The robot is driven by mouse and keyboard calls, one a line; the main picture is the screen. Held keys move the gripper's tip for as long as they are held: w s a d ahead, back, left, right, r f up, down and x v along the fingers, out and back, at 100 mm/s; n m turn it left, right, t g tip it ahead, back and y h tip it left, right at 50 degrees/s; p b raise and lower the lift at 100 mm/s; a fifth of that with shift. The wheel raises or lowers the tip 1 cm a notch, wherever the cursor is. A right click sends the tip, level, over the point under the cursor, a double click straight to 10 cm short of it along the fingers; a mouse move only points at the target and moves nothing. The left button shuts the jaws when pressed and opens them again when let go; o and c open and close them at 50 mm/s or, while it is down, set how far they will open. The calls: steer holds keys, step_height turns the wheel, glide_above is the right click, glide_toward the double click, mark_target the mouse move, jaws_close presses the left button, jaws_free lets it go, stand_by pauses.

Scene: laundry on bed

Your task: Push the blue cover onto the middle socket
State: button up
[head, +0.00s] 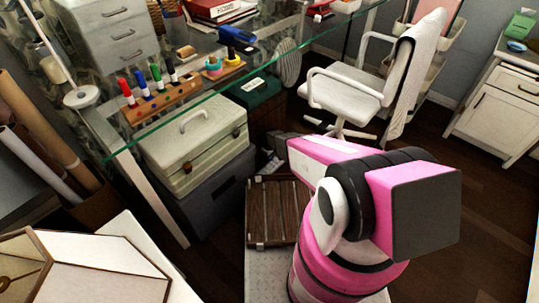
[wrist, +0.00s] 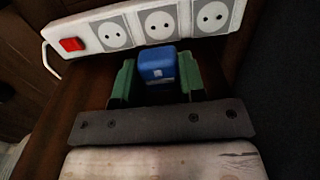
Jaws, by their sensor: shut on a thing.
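The blue cover (wrist: 158,65) is a small block between the two green fingers of my gripper (wrist: 157,82), which is shut on it. A white power strip (wrist: 136,39) lies just beyond the cover in the wrist view, with a red switch (wrist: 72,44) at its left end and three round sockets in view. The cover is in line with the middle socket (wrist: 160,24), just below it in the picture. The socket's face is open to view, and I cannot tell whether the cover touches the strip. In the head view, my arm hides most of this spot.
A glass desk (head: 222,78) with markers and boxes stands above left. Storage boxes (head: 193,147) sit under it. A slatted wooden rack (head: 272,212) lies on the floor below my arm. A white chair (head: 345,95) stands behind; dark floor is clear to the right.

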mark_target(270, 167)
steer(key=shift+f, duration=0.15)
steer(key=shift+f, duration=2.75)
steer(key=shift+f, duration=0.65)
stand_by(0.4)
steer(key=o, duration=0.9)
steer(key=shift+o, duration=0.2)
step_height(270, 167, up, 11)
steer(key=shift+f, duration=0.1)
